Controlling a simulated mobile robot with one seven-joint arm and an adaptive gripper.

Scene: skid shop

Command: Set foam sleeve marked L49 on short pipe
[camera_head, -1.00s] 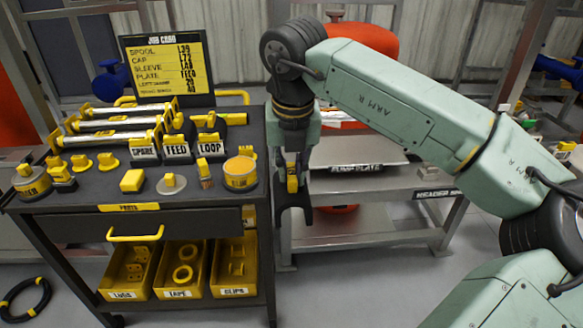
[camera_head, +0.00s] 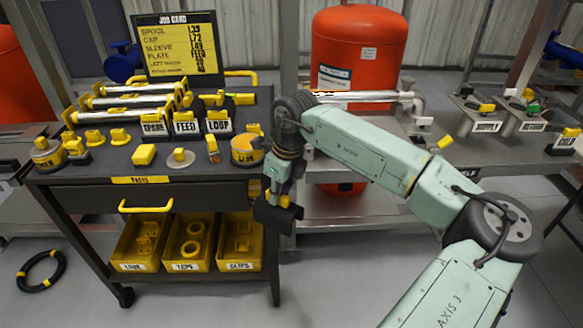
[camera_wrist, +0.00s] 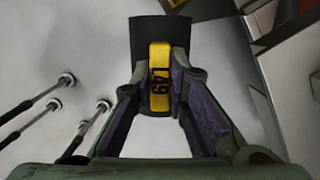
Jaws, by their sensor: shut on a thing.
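My gripper (camera_head: 277,192) is shut on the yellow tab of a dark, curved foam sleeve (camera_head: 276,215). It holds the sleeve in the air in front of the tool cart's right edge. In the wrist view the sleeve (camera_wrist: 160,32) lies beyond the fingers, and its yellow tab between them reads sideways "L49", the L partly unclear. A bright horizontal pipe (camera_head: 365,97) runs along the back bench, in front of the red tank, with an elbow at its right end. It may be the short pipe; no label on it is readable.
The tool cart (camera_head: 100,195) carries the job card (camera_head: 178,47), several yellow-ended spools and small yellow parts. Open yellow bins sit below. The red tank (camera_head: 352,50) stands behind the bench. Labelled fittings (camera_head: 485,115) lie at right. A black hose ring (camera_head: 40,270) lies on the floor.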

